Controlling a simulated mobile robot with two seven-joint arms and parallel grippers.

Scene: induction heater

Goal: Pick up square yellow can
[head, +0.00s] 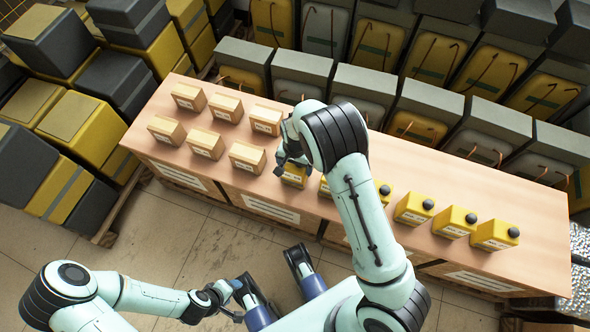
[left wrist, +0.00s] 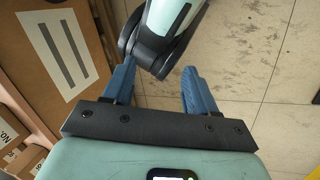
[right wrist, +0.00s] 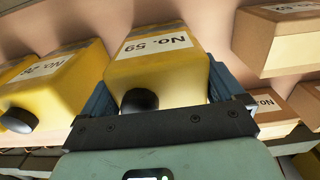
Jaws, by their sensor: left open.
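A square yellow can marked "No. 59" (right wrist: 165,70), with a black cap, stands on the wooden table (head: 535,205). It also shows in the head view (head: 293,177), partly hidden by my right arm. My right gripper (right wrist: 160,78) reaches down over this can with one blue finger on each side. The fingers lie close along its sides; I cannot tell whether they press on it. In the head view the right gripper (head: 290,160) is partly covered by its arm. My left gripper (head: 229,298) is open and empty over the floor in front of the table; its fingers show in the left wrist view (left wrist: 160,82).
Another yellow can (right wrist: 55,85) stands close beside the can, and more yellow cans (head: 455,221) continue right along the table. Several cardboard boxes (head: 206,143) stand to the left. Large crates (head: 430,115) crowd the back. Tiled floor (head: 185,240) lies in front.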

